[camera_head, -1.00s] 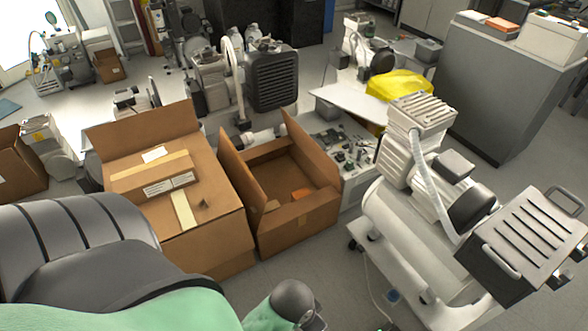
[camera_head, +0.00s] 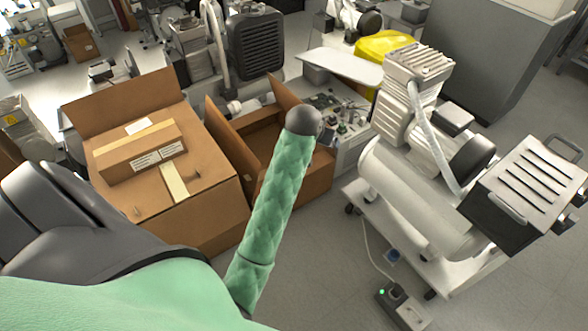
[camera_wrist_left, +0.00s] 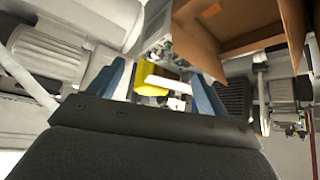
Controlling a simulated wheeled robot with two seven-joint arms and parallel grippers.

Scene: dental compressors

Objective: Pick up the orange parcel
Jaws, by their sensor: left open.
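I cannot make out the left gripper in the head view. My right gripper is not in view.
A closed cardboard box (camera_head: 215,192) with a smaller carton (camera_head: 140,153) on top stands to the left. A white compressor on a cart (camera_head: 425,205) stands to the right. A yellow item (camera_head: 386,46) lies behind. Clear floor (camera_head: 325,255) shows in front of the open box.

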